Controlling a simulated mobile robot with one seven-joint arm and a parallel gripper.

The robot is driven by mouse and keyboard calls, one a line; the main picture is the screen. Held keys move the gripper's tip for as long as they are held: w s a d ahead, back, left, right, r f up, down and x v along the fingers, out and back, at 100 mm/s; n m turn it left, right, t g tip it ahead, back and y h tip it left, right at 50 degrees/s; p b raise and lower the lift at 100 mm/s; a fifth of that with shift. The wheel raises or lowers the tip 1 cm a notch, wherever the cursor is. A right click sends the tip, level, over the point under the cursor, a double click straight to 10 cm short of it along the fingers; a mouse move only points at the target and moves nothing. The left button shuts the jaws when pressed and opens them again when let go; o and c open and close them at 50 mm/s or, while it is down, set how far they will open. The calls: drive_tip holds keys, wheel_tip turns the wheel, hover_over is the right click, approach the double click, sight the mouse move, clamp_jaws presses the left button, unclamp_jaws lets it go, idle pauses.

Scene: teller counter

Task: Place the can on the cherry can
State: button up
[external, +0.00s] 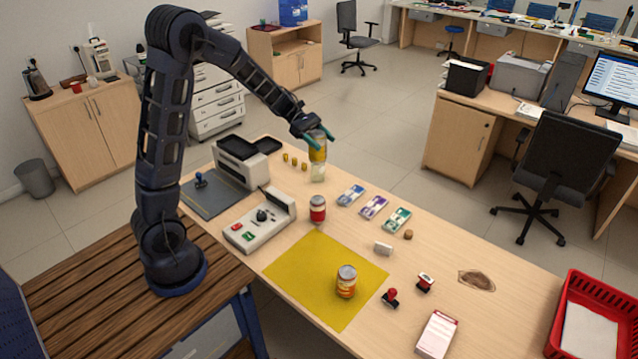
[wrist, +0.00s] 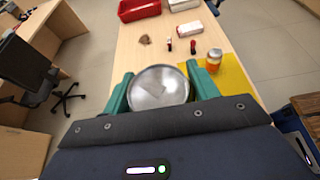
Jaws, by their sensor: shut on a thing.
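My gripper (external: 319,138) is shut on a yellow can (external: 317,153), high over the far left part of the counter. In the wrist view the can's silver lid (wrist: 158,88) sits between the green fingers (wrist: 158,78). A pale can-like thing (external: 318,173) shows directly below the held can; I cannot tell whether they touch. A red can (external: 317,209) with a pale band stands upright nearer the control box. An orange-and-white can (external: 346,282) stands upright on the yellow mat and also shows in the wrist view (wrist: 213,58). No label is readable, so I cannot tell which is cherry.
The yellow mat (external: 310,268) lies near the front. Note bundles (external: 374,207), stamps (external: 390,298), a white-and-red box (external: 437,335) and a red tray (external: 563,315) lie right.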

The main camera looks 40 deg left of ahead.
wheel_tip(320, 180, down, 18)
drive_tip(key=shift+f, duration=0.2)
idle(0.5)
drive_tip(key=shift+f, duration=0.1)
drive_tip(key=o, duration=1.2)
